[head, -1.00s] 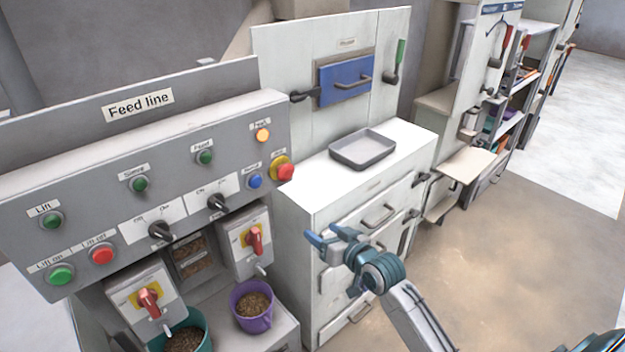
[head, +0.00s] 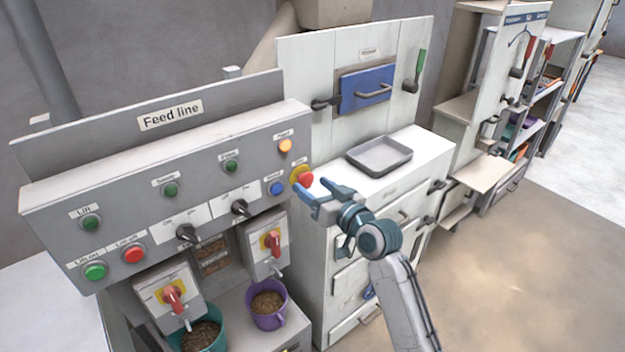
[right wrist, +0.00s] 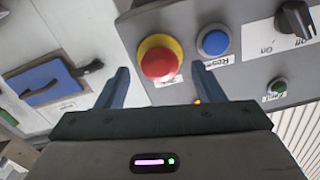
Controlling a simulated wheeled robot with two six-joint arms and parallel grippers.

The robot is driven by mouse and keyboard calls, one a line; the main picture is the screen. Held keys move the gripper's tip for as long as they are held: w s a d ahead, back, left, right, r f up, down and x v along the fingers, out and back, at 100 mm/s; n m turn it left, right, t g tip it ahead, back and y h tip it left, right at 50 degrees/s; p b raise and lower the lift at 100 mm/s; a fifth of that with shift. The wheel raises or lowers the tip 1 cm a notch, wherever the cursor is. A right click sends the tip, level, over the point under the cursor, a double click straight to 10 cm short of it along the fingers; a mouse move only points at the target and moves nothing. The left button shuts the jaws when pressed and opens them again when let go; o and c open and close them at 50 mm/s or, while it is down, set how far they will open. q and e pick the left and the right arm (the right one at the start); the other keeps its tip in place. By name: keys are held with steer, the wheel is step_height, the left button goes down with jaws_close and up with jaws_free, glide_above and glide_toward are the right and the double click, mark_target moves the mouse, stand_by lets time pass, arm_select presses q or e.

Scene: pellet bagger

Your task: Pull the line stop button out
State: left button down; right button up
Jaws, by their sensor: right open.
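The line stop button is a red mushroom head on a yellow collar (head: 303,178) at the right end of the grey Feed line panel (head: 60,205). In the right wrist view the red and yellow button (right wrist: 159,60) lies ahead, between the lines of the two fingers. My right gripper (head: 318,190) is open and empty, close to the button in the head view. In the right wrist view its fingers (right wrist: 160,85) stand apart on either side of the button, with nothing held. Whether a finger touches the button cannot be told. My left gripper is not in view.
The blue Reset button (head: 277,188) sits just left of the stop button, close to one finger. A black selector knob (head: 239,208) and an orange lamp (head: 285,146) are nearby. A grey tray (head: 380,155) lies on the white cabinet to the right.

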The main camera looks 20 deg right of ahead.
steer(key=shift+w+a, duration=0.15)
steer(key=shift+w, duration=0.45)
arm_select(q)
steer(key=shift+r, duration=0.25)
arm_select(e)
jaws_close()
steer(key=shift+s+f, duration=0.2)
steer(key=shift+s, duration=0.05)
steer(key=shift+s+r, duration=0.1)
steer(key=shift+s, duration=0.15)
steer(key=shift+c, duration=1)
jaws_free()
steer(key=shift+o, duration=1)
steer(key=shift+s, duration=0.1)
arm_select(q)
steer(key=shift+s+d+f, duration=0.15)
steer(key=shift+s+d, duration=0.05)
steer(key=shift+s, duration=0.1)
arm_select(e)
steer(key=shift+s+d+r, duration=0.1)
steer(key=shift+d, duration=0.1)
